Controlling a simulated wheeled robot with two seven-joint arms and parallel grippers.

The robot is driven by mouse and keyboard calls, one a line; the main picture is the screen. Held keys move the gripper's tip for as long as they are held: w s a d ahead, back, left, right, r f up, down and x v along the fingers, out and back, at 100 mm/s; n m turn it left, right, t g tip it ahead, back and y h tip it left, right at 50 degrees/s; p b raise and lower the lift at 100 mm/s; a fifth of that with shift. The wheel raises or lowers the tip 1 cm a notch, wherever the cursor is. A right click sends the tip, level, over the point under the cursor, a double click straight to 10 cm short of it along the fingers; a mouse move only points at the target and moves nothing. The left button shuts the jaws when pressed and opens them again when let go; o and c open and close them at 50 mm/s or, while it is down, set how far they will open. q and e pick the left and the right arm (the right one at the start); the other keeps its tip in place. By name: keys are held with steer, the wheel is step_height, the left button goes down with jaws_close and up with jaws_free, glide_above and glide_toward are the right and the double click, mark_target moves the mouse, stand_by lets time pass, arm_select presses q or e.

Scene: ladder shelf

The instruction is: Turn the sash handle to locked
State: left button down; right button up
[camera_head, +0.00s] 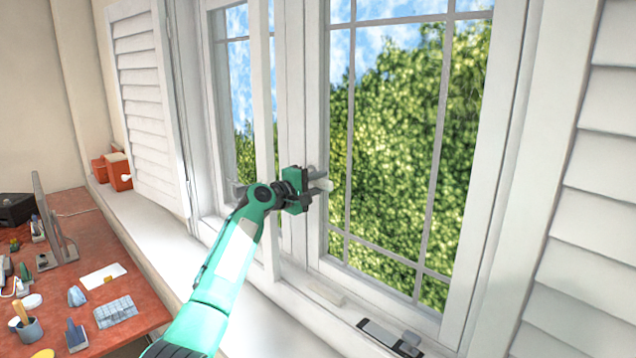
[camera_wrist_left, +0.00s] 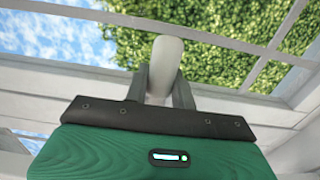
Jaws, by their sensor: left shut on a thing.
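The sash handle is a pale, rounded lever on the window's middle upright. In the head view its end (camera_head: 325,185) shows between my left gripper's fingers. In the left wrist view the handle (camera_wrist_left: 166,62) stands between the two grey fingers, its rounded tip pointing to the top of the picture. My left gripper (camera_head: 319,181) is shut on the handle; it also shows in the left wrist view (camera_wrist_left: 160,85). The handle's base is hidden behind the gripper. The casement window (camera_head: 312,120) looks closed. My right gripper is not in view.
White louvred shutters stand at the left (camera_head: 143,90) and right (camera_head: 600,200). The sill (camera_head: 255,315) carries a dark flat item with a light end (camera_head: 390,337). A red-brown desk (camera_head: 85,235) with several small objects stands at the lower left.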

arm_select(q)
steer(key=shift+r, duration=0.15)
steer(key=c, duration=1.4)
jaws_free()
steer(key=shift+o, duration=1.2)
steer(key=shift+w, duration=0.1)
steer(key=shift+s+a+f+b, duration=0.25)
steer(key=shift+s+a+b, duration=0.15)
steer(key=shift+s+a, duration=0.15)
steer(key=b+v, duration=0.4)
steer(key=v, duration=0.8)
steer(key=shift+r+b, duration=0.15)
steer(key=shift+b, duration=0.15)
steer(key=shift+a, duration=0.1)
